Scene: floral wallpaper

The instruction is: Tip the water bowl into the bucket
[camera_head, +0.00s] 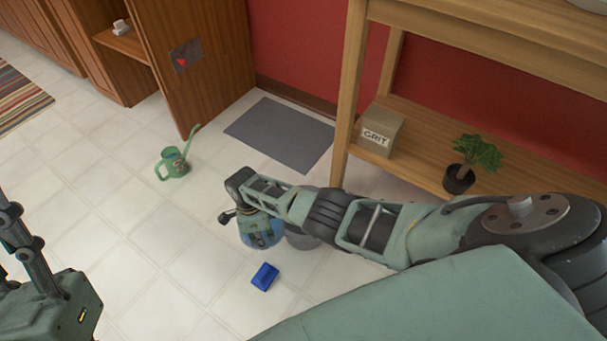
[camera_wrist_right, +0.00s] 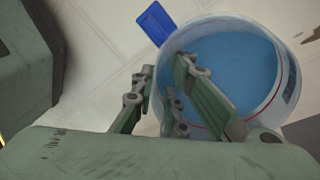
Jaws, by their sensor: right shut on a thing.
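A round, pale vessel with blue water inside, which I take for the water bowl (camera_wrist_right: 287,75), fills the upper right of the right wrist view. In the head view its blue part (camera_head: 262,237) shows low on the floor beneath my right gripper (camera_head: 258,218). My right gripper, also in the wrist view (camera_wrist_right: 172,88), is shut on the vessel's wall, with one finger over the water and the other beside the wall. A grey rounded thing (camera_head: 302,241) beside it is mostly hidden by my arm; I cannot tell whether it is the bucket. My left gripper (camera_head: 18,235) is cut off at the left edge.
A small blue block (camera_head: 265,277) lies on the floor near the vessel. A green watering can (camera_head: 174,163) and a grey mat (camera_head: 281,132) lie beyond. A wooden shelf holds a GRIT box (camera_head: 380,132) and a potted plant (camera_head: 460,178).

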